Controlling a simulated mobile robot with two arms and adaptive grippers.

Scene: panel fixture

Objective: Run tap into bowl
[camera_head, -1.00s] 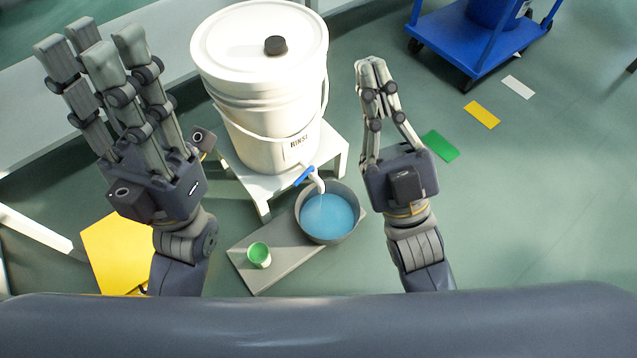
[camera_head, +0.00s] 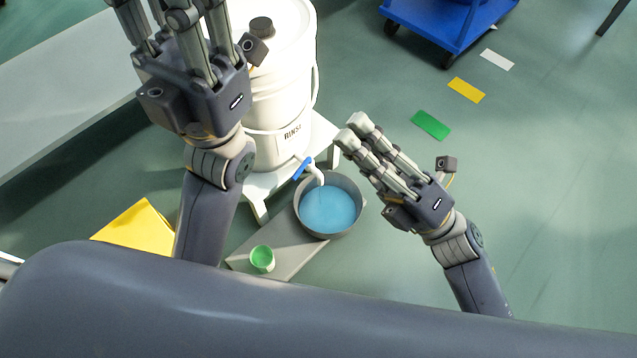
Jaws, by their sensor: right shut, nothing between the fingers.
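The tap has a white spout (camera_head: 317,174) and a blue lever (camera_head: 303,167), low on the front of a white bucket (camera_head: 282,105) marked RINSE. The grey bowl (camera_head: 359,213) sits under the spout and holds blue liquid (camera_head: 328,209). I cannot make out whether a stream is falling. My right gripper (camera_head: 350,130) is shut and empty, to the right of the tap and bowl, apart from both. My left gripper (camera_head: 172,12) is open in front of the bucket's left side, its fingers spread and its fingertips partly cut off by the top edge. It hides part of the bucket.
The bucket stands on a white stool (camera_head: 258,186). A grey board (camera_head: 290,253) with a green-topped cup (camera_head: 262,260) lies in front. A yellow object (camera_head: 138,228) is at left. A blue cart (camera_head: 450,30) stands at the back. The floor to the right is mostly clear.

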